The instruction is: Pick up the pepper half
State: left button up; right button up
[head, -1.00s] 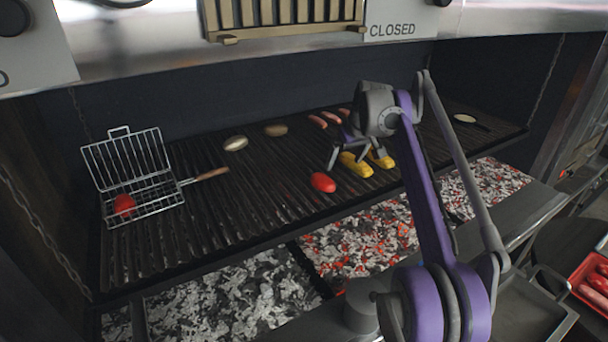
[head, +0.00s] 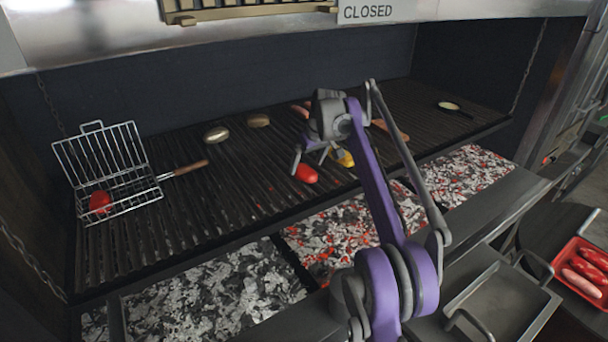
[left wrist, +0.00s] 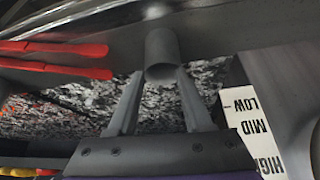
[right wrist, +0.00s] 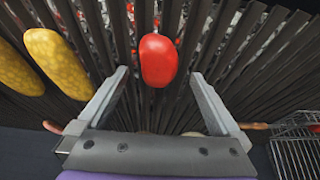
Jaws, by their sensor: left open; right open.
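A red pepper half (head: 306,174) lies on the grill grate in the head view. In the right wrist view the pepper half (right wrist: 158,60) is ahead of and between the fingertips. My right gripper (head: 311,160) is open and empty, close to it on its far side in the head view; contact cannot be told. Another red piece (head: 100,202) sits in the wire basket at the left. My left gripper (left wrist: 160,74) shows only in its wrist view, open, with a grey cylindrical part between or beyond its fingers.
Yellow corn pieces (right wrist: 56,62) lie beside the pepper half, partly hidden by my right arm in the head view. The wire basket (head: 146,193) stands open at the left.

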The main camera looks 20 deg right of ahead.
aim_at(306, 170)
jog(key=x, duration=0.3)
jog(key=shift+d+f, duration=0.1)
jog(key=c, duration=1.4)
